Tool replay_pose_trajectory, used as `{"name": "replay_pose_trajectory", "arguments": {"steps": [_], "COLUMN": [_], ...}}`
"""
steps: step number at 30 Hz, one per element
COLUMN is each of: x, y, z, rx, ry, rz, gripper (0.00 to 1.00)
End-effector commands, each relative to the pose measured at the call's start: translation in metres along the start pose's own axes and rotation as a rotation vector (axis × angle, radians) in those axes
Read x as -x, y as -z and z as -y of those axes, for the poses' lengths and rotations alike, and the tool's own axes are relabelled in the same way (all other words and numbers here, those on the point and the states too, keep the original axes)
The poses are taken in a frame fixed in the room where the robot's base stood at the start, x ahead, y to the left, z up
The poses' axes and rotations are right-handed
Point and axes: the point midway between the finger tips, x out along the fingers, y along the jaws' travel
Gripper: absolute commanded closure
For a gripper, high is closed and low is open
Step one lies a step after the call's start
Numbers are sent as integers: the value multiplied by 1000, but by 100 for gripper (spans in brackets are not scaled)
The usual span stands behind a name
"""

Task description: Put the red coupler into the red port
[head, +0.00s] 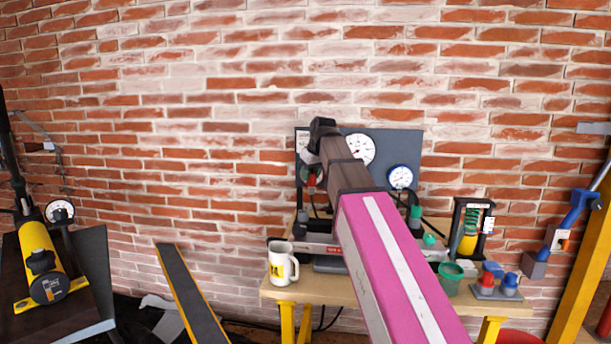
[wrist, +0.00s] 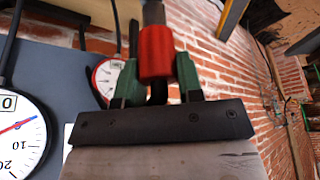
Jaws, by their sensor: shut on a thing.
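My gripper (wrist: 155,82) has green fingers and is shut on the red coupler (wrist: 157,52) in the wrist view. A metal end and a dark hose show at the coupler. In the head view the red coupler (head: 311,180) is small, below the dark end of my arm, in front of the left part of the grey gauge panel (head: 378,136). I cannot make out a red port on the panel; my arm hides part of it. A red fitting (head: 488,280) stands beside a blue one on a grey block at the bench's right end.
The panel carries a large white gauge (head: 360,150), a blue-rimmed gauge (head: 400,177) and a red-rimmed gauge (wrist: 105,78). On the bench (head: 340,290) stand a white mug (head: 283,264) and a green cup (head: 449,279). A brick wall stands behind.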

Motion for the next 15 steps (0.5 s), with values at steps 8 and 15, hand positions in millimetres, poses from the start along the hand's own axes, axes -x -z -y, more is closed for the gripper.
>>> {"name": "replay_pose_trajectory", "arguments": {"steps": [8, 15], "x": [0, 1], "y": [0, -2], "z": [-2, -10], "rx": [0, -1], "ry": [0, -1], "rz": [0, 0], "gripper": [90, 90]}}
